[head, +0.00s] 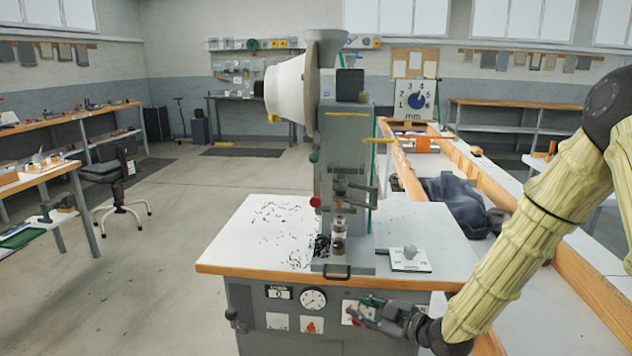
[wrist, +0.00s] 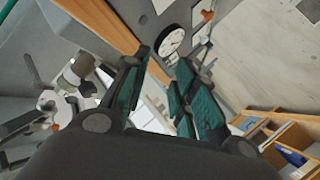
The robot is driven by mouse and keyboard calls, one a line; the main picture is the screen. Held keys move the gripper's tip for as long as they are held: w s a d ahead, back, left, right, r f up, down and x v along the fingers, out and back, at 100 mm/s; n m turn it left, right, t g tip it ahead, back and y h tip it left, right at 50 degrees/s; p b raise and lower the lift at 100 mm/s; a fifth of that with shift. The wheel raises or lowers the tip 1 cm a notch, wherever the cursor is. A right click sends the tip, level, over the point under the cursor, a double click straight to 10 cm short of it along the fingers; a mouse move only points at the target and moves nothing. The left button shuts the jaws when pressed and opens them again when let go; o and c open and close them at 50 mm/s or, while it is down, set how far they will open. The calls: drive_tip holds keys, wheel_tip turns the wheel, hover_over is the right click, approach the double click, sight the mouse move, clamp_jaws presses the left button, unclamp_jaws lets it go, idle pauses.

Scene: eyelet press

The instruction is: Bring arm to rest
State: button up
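My arm (head: 530,235) comes in from the right in a pale yellow ribbed sleeve and reaches down to the left. My gripper (head: 362,307) is low in front of the press table's front panel, below the edge of the tabletop. In the wrist view my gripper (wrist: 165,90) shows two dark fingers with green pads, spread apart, with nothing between them. The eyelet press (head: 347,150) stands upright on the table above and behind my gripper, with a large white cone at its upper left.
The press table (head: 240,265) has a wooden edge and dark scraps on top. A small white plate (head: 408,262) with a grey piece lies at its right. A wooden-edged bench (head: 590,290) with dark cloth (head: 455,200) runs along the right, beneath my arm.

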drive_tip(key=s+d+f+m+g+h+p, duration=0.1)
drive_tip(key=s+d+f+m+g+h, duration=0.2)
drive_tip(key=s+f, duration=0.65)
drive_tip(key=s+d+f+m+g+h+p, duration=0.1)
drive_tip(key=s+f+m+g+h+p, duration=0.15)
drive_tip(key=s+f+m, duration=0.65)
drive_tip(key=s+d+f+m+g+h+p, duration=0.1)
drive_tip(key=s+f, duration=0.4)
drive_tip(key=s, duration=0.7)
drive_tip(key=s+d+f+m+g+h+p, duration=0.1)
drive_tip(key=s+d+f+m+g+h, duration=0.1)
drive_tip(key=s, duration=1)
drive_tip(key=d+f+g+h, duration=0.1)
drive_tip(key=d+f+g, duration=0.1)
drive_tip(key=d+f, duration=0.1)
drive_tip(key=shift+d+m, duration=0.4)
drive_tip(key=shift+d, duration=0.1)
drive_tip(key=shift+h, duration=0.25)
drive_tip(key=shift+c, duration=0.3)
